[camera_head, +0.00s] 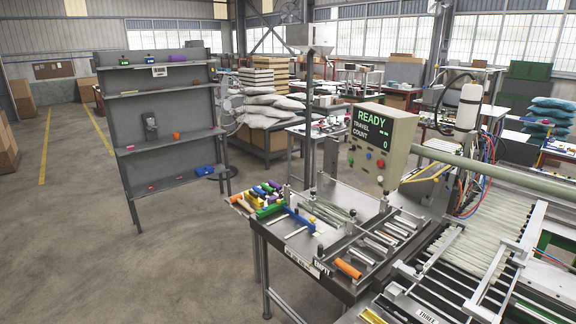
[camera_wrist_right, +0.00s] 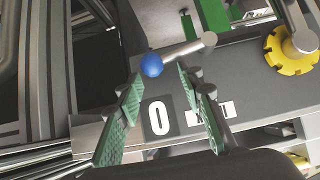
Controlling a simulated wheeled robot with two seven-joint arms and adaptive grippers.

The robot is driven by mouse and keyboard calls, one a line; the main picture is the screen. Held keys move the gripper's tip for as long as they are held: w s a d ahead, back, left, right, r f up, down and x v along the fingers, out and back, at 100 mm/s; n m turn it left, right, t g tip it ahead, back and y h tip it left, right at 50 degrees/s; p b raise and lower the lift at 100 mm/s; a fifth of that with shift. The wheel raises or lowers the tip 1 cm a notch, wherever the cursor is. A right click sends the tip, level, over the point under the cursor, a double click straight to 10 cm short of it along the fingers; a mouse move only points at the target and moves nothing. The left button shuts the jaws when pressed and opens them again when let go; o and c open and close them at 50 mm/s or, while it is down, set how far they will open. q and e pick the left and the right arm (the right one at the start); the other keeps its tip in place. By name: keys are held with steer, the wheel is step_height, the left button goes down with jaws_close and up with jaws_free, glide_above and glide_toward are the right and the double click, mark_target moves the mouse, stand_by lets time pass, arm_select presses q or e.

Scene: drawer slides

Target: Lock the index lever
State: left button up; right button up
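In the right wrist view, a lever with a blue ball knob (camera_wrist_right: 152,66) and a pale metal rod (camera_wrist_right: 188,50) lies over a dark plate; I take it for the index lever. My right gripper (camera_wrist_right: 160,75) is open, with green-padded fingers on either side of the view. The blue knob sits at the gap between the fingertips, nearer the left one. I cannot tell whether either finger touches it. My left gripper is not in view, and the lever cannot be picked out in the head view.
A yellow notched wheel (camera_wrist_right: 291,50) and a green block (camera_wrist_right: 192,27) are near the lever. In the head view, a display panel (camera_head: 371,138) reads READY, travel count 0, above a bench (camera_head: 275,237) with slides. A grey shelf rack (camera_head: 160,110) stands left; open floor lies before it.

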steer(key=p+v, duration=0.3)
steer(key=v, duration=0.3)
steer(key=shift+f, duration=0.1)
stand_by(0.3)
